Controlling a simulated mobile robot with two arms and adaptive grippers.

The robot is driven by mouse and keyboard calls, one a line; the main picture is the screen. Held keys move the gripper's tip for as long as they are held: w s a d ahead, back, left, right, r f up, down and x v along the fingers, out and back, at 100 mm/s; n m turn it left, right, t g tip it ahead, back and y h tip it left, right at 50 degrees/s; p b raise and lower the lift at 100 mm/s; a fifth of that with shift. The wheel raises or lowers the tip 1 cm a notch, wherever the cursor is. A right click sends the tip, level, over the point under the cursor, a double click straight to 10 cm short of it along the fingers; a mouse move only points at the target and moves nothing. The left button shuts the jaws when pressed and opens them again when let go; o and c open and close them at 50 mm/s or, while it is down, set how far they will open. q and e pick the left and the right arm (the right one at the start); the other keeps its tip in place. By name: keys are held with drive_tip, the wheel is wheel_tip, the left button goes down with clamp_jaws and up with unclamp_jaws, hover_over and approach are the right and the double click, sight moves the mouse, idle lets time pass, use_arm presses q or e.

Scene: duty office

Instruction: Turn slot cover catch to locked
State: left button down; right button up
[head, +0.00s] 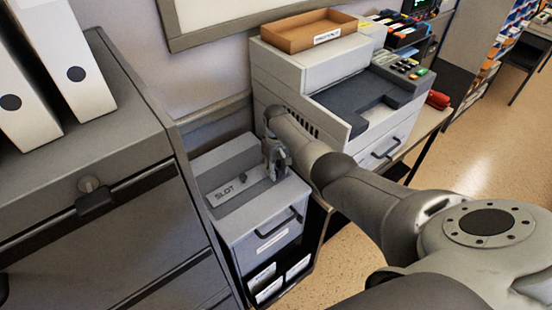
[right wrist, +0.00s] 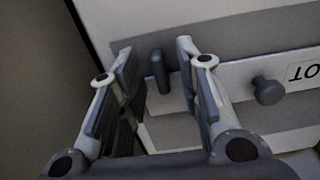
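The slot cover is a pale strip marked SLOT (head: 232,190) on top of a small grey cabinet (head: 262,218). In the right wrist view the same strip (right wrist: 224,82) carries a dark round knob (right wrist: 267,90) and a small dark upright catch (right wrist: 159,72). My right gripper (head: 275,165) is down over the cabinet top, at the strip's far end. In the right wrist view its fingers (right wrist: 155,52) are apart, with the catch between them and gaps visible on both sides. In the head view the gripper hides the catch. My left gripper is not in view.
A grey cabinet (head: 120,130) with white binders (head: 60,60) stands close on the left. A large light machine (head: 310,70) bearing a brown tray (head: 308,32) stands just behind and right. Open floor (head: 480,140) lies at the right.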

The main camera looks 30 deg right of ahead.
sight(276, 171)
wheel_tip(276, 171, up, 12)
idle(0.6)
drive_tip(key=shift+f, duration=0.25)
